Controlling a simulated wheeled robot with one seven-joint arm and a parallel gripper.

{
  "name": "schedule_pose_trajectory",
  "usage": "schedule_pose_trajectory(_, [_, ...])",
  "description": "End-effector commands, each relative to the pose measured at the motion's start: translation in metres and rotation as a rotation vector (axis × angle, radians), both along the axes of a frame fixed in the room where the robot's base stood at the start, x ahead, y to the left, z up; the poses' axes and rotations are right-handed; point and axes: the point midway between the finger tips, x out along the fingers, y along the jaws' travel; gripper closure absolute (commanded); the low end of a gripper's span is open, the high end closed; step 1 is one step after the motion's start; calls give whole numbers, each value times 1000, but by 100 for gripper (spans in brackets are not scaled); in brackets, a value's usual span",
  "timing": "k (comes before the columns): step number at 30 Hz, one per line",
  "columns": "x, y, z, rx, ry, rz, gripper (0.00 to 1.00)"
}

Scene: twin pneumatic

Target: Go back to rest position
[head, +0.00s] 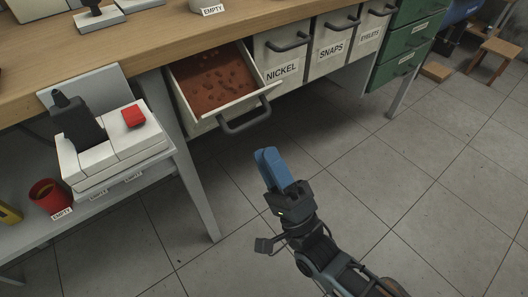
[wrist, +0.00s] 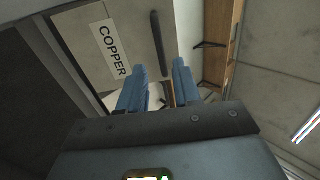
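My gripper (head: 266,156) hangs over the grey tiled floor, below and in front of the workbench. Its two blue fingers also show in the wrist view (wrist: 160,75), with a gap between them. It is open and I see nothing held in it. It is apart from the pulled-out drawer (head: 226,116), which holds reddish-brown bits and lies up and to the left of it. In the wrist view a drawer front labelled COPPER (wrist: 112,48) with a dark handle (wrist: 160,45) shows beyond the fingers.
Closed drawers labelled NICKEL (head: 282,72), SNAPS (head: 331,50) and EYELETS (head: 370,35) run right under the wooden benchtop (head: 150,45). A side shelf (head: 110,195) at left carries a white device (head: 115,150) and a red cup (head: 48,194). Open floor (head: 430,190) lies to the right.

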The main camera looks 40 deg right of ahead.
Motion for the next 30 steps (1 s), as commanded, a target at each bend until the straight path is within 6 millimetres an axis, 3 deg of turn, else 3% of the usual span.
schedule_pose_trajectory(11, [-9,-2,-3,-37,29,-26,67])
schedule_pose_trajectory(14, [-29,-4,-10,-128,94,-83,67])
schedule_pose_trajectory(21, [-104,-9,-25,-508,332,-265,67])
schedule_pose_trajectory(30, [-193,-8,-18,-1039,593,-384,67])
